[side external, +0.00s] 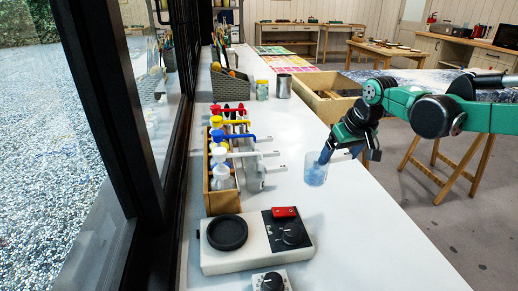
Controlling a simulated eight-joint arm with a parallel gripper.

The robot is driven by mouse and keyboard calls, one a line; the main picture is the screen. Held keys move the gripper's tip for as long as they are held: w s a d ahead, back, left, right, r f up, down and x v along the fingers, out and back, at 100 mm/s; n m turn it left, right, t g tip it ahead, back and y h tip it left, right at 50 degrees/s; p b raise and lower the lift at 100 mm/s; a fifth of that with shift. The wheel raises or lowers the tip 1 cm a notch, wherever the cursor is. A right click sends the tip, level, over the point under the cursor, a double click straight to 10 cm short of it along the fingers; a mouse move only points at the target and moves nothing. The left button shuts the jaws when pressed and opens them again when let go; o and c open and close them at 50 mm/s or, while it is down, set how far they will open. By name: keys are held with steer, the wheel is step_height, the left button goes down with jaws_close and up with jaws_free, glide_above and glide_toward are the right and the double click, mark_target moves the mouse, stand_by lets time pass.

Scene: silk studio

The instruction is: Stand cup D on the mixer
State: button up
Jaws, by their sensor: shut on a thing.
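My gripper (324,157) comes in from the right, tilted down, and is shut on a clear cup (315,174) with something bluish in it. The cup looks upright; I cannot tell whether its base touches the worktop. No letter on it can be read at this size. The mixer (262,247) is a pale box near the front of the worktop, below and left of the cup in the picture. Its round black plate (227,232) is at the left and is bare. A red switch (284,212) and a black knob (291,233) are on its right.
A wooden rack (221,202) with several coloured-top dispensers stands behind the mixer, their spouts reaching right. A small dial box (270,282) sits in front. A metal can (284,86), a jar (262,89) and a wooden box (330,98) are farther back. Worktop right of the mixer is clear.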

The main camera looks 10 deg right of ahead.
steer(key=shift+s+a+f+n+y, duration=0.35)
steer(key=shift+s+a+n, duration=0.5)
steer(key=shift+a, duration=2.35)
steer(key=shift+s+a+f+n+y, duration=0.1)
steer(key=shift+s+a+f+n, duration=0.3)
steer(key=shift+s+a, duration=1.8)
steer(key=shift+w+a+f+n+y, duration=0.1)
steer(key=shift+a+f+n+y, duration=0.4)
steer(key=shift+a, duration=3.75)
steer(key=shift+f+h, duration=0.25)
steer(key=shift+f, duration=0.05)
steer(key=o, duration=1.1)
steer(key=shift+r, duration=0.1)
steer(key=shift+v, duration=2.8)
